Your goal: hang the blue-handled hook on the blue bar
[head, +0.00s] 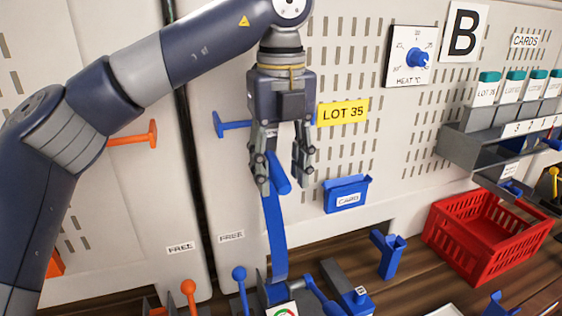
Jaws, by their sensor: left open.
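My left gripper (282,176) points down in the middle of the view, its two fingers apart. A blue upright piece (276,235) with a short rounded blue end shows between and below the fingertips. It runs down to the bench; I cannot tell whether it touches the fingers or whether it is the hook's handle. A blue bar (231,126) with a flat end plate sticks out of the pale panel, just left of the gripper. Its right end is close to the gripper in the picture. I cannot clearly make out a metal hook. My right gripper is not in view.
An orange bar (135,138) sticks out further left. A blue CARD holder (346,194) and a yellow LOT 35 label (342,112) are right of the gripper. A red crate (483,238) stands at right on the wooden bench, near a blue holder (388,254).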

